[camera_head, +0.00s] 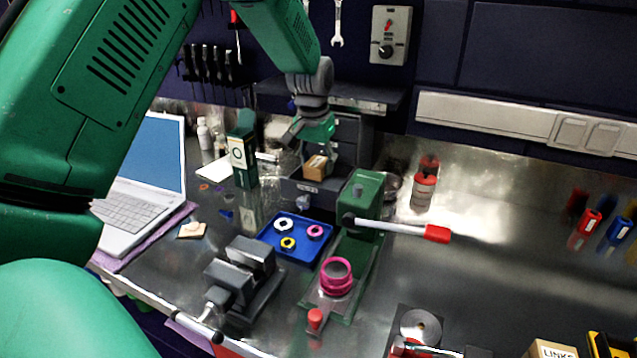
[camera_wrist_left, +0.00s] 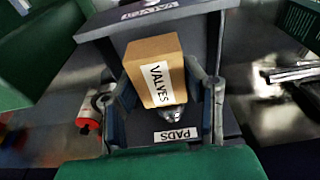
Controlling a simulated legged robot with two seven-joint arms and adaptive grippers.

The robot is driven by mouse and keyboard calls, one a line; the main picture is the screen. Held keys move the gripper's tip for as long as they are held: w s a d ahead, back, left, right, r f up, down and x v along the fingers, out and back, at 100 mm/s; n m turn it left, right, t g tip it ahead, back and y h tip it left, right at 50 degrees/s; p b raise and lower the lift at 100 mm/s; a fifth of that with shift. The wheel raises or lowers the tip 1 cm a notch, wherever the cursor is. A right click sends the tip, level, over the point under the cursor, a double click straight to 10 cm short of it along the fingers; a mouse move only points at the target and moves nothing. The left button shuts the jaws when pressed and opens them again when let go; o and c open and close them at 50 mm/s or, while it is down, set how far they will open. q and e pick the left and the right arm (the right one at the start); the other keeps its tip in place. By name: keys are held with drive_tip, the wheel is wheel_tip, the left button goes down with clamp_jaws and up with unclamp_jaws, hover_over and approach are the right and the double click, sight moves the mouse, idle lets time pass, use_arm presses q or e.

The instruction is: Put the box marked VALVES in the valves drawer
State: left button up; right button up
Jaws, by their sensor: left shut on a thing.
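My left gripper (camera_head: 318,148) is shut on a small brown cardboard box (camera_head: 316,166) in front of the dark drawer unit (camera_head: 346,130). In the left wrist view the box (camera_wrist_left: 154,72) carries a white VALVES label and sits tilted between the two fingers (camera_wrist_left: 165,98). A dark drawer front with a VALVES label (camera_wrist_left: 150,9) shows beyond the box, and a PADS label (camera_wrist_left: 175,135) shows below it. In the head view a labelled drawer front (camera_head: 303,188) stands below the box. The drawer's inside is mostly hidden. My right gripper is not in view.
A green arbor press (camera_head: 366,190) with a red-tipped lever stands close on the right. A green and white carton (camera_head: 243,163) stands on the left. A blue tray (camera_head: 297,252) with rings and a vise (camera_head: 240,272) are nearer.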

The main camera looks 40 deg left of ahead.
sight(313, 165)
use_arm(q)
drive_tip(key=f, duration=0.5)
drive_tip(key=shift+a+f, duration=0.15)
drive_tip(key=shift+a, duration=0.1)
drive_tip(key=o, duration=1.2)
drive_tip(key=shift+d, duration=0.15)
drive_tip(key=shift+c, duration=0.2)
drive_tip(key=r, duration=0.4)
drive_tip(key=s+r, duration=0.1)
drive_tip(key=r, duration=0.7)
drive_tip(key=shift+s+d+r, duration=0.1)
drive_tip(key=shift+s+d, duration=0.15)
drive_tip(key=shift+s, duration=0.1)
